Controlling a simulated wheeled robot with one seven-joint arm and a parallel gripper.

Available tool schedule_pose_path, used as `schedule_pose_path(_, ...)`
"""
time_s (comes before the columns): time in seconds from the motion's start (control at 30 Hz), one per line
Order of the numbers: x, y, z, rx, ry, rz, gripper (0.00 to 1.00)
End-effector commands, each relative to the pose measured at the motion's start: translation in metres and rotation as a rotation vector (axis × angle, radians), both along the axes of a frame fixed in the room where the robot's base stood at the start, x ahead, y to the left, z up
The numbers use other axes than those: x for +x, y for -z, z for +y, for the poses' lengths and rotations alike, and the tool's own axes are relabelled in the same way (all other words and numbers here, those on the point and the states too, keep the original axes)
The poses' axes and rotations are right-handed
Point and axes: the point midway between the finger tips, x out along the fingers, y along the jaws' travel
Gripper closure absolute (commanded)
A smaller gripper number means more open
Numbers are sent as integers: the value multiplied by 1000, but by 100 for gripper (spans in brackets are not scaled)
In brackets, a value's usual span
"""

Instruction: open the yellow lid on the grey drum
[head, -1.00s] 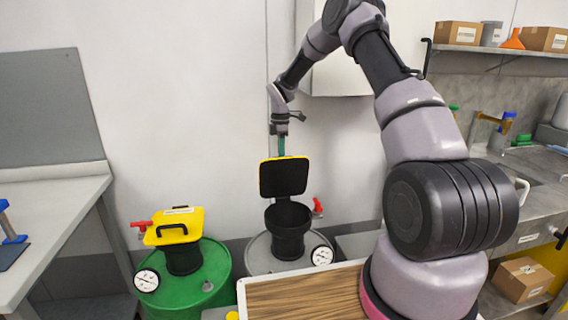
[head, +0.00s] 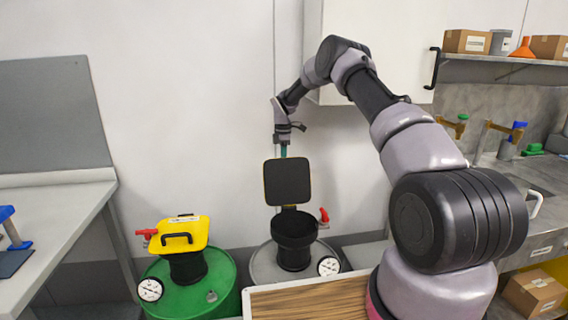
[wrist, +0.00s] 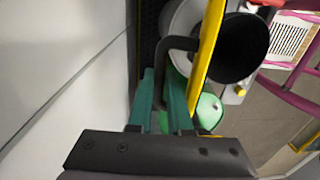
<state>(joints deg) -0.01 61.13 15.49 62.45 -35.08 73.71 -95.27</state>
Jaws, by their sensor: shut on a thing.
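The yellow lid of the grey drum (head: 262,272) stands raised behind its black funnel (head: 295,228). Its black underside (head: 287,182) faces the head camera, and the funnel mouth is uncovered. In the wrist view the lid (wrist: 207,50) shows nearly edge-on as a yellow strip beside the open funnel (wrist: 240,48). My gripper (head: 284,151) is above and behind the lid's top edge. Its teal fingers (wrist: 160,98) are shut on the lid's black handle (wrist: 176,75). In the head view the lid hides the handle.
A green drum (head: 213,300) with a closed yellow lid (head: 180,236) stands to the left. A red valve (head: 323,216) and a gauge (head: 329,266) sit on the grey drum's right. The white wall is close behind my gripper. A wooden top (head: 310,301) lies in front.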

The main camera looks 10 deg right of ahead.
Motion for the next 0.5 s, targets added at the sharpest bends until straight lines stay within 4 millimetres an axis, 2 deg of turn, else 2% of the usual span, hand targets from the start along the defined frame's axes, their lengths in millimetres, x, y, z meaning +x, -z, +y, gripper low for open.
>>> schedule_pose_path(0.33, 3, -3, -1, -1, 1, -8, 100)
schedule_pose_path(0.37, 3, -3, -1, -1, 1, -8, 75)
schedule_pose_path(0.4, 3, -3, -1, -1, 1, -8, 60)
schedule_pose_path(0.43, 3, -3, -1, -1, 1, -8, 53)
schedule_pose_path(0.5, 2, -3, -1, -1, 1, -7, 53)
